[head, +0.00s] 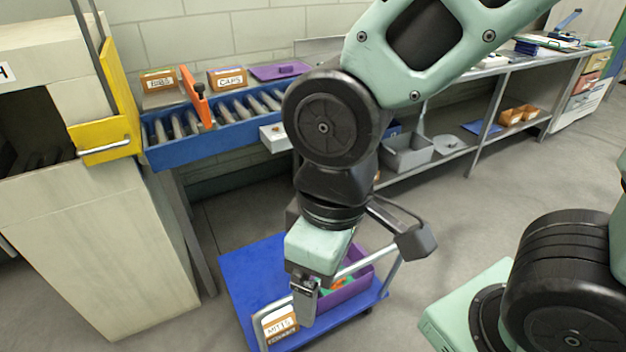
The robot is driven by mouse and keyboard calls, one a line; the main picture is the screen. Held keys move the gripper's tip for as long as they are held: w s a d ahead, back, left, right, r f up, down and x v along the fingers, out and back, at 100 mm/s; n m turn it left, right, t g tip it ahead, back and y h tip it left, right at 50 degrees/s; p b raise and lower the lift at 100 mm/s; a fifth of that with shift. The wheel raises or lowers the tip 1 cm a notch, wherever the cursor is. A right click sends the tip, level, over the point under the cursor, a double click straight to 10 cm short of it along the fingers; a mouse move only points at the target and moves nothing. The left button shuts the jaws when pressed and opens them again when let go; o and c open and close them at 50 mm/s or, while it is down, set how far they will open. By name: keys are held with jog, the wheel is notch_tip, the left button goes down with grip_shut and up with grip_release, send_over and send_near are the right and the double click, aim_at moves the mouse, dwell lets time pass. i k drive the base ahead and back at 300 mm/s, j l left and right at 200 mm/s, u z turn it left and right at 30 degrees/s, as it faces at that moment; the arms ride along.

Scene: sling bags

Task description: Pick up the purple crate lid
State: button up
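A flat purple lid (279,71) with a small raised grip on top lies behind the blue-framed roller conveyor, close to the wall. A purple crate (348,288) stands on the blue cart (250,272) and holds orange and green things; my arm hides part of it. My gripper (304,307) points down over the cart, in front of the crate and far from the lid. Only its near side shows clearly, so its opening cannot be judged. No held thing is visible.
The roller conveyor (215,130) has an orange upright barrier (196,97) across it. Labelled boxes (227,78) stand left of the lid. A yellow hatch (104,100) juts from the pale machine at left. A labelled box (279,324) sits on the cart. Open floor lies at right.

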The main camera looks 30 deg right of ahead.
aim_at(271, 72)
jog(key=u, duration=0.5)
jog(key=i+l+u, duration=0.15)
jog(key=l, duration=0.35)
jog(key=i+l+u, duration=0.15)
jog(key=l, duration=0.35)
jog(key=i+l+u, duration=0.15)
jog(key=l, duration=0.35)
jog(key=l+u, duration=0.1)
jog(key=l, duration=0.45)
jog(key=i+l, duration=0.1)
jog(key=l, duration=0.8)
jog(key=i+l, duration=0.15)
jog(key=l, duration=0.75)
jog(key=i+l+u, duration=0.1)
jog(key=l, duration=0.8)
jog(key=i+l, duration=0.1)
jog(key=l, duration=0.75)
